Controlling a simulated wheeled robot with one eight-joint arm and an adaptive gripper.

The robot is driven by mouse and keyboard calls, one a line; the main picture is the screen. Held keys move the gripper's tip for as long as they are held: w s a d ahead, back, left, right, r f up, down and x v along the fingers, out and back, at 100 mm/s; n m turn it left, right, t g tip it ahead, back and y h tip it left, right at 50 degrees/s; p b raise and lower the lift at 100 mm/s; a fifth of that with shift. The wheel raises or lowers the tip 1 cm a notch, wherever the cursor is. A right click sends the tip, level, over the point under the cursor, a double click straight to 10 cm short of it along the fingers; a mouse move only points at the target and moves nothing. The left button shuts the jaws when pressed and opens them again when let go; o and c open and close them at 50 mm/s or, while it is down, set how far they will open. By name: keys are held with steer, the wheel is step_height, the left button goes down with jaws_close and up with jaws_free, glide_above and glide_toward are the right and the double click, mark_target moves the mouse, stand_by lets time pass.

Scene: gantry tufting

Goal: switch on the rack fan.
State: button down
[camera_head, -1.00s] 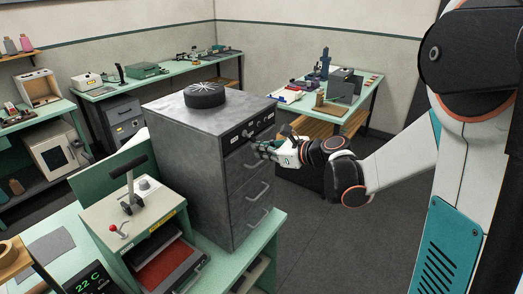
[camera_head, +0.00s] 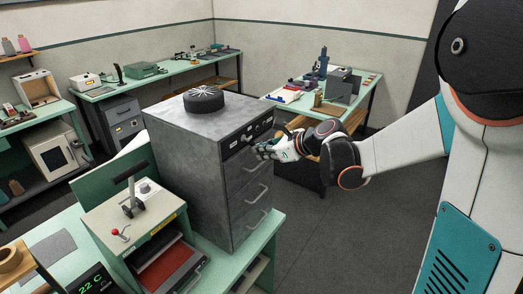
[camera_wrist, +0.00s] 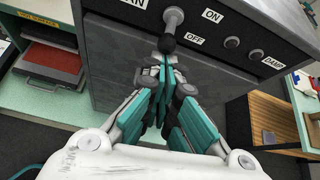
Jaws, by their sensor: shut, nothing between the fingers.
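The rack is a grey metal cabinet (camera_head: 190,160) with a round black fan (camera_head: 204,99) on its top. In the wrist view its front panel (camera_wrist: 250,75) carries a toggle lever (camera_wrist: 172,22) with a dark knob. The lever points down, beside the OFF label (camera_wrist: 195,39); the ON label (camera_wrist: 212,16) sits higher. My gripper (camera_wrist: 163,65) is shut and empty, its fingertips just below the knob. I cannot tell whether they touch it. In the head view, my gripper (camera_head: 260,152) is at the cabinet's front, near the upper panel; there the lever is too small to make out.
Drawer handles (camera_head: 256,193) stick out below the panel. The floor (camera_head: 320,230) at front right is clear.

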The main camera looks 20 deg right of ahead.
steer(key=shift+s+d+r+g+h+p, duration=0.1)
steer(key=shift+s+r+g+h+p, duration=0.1)
steer(key=shift+r+g+h+p, duration=1.25)
steer(key=shift+w+d+r+p, duration=0.1)
steer(key=shift+w+r+p, duration=0.1)
steer(key=shift+r+p, duration=0.5)
steer(key=shift+r, duration=0.15)
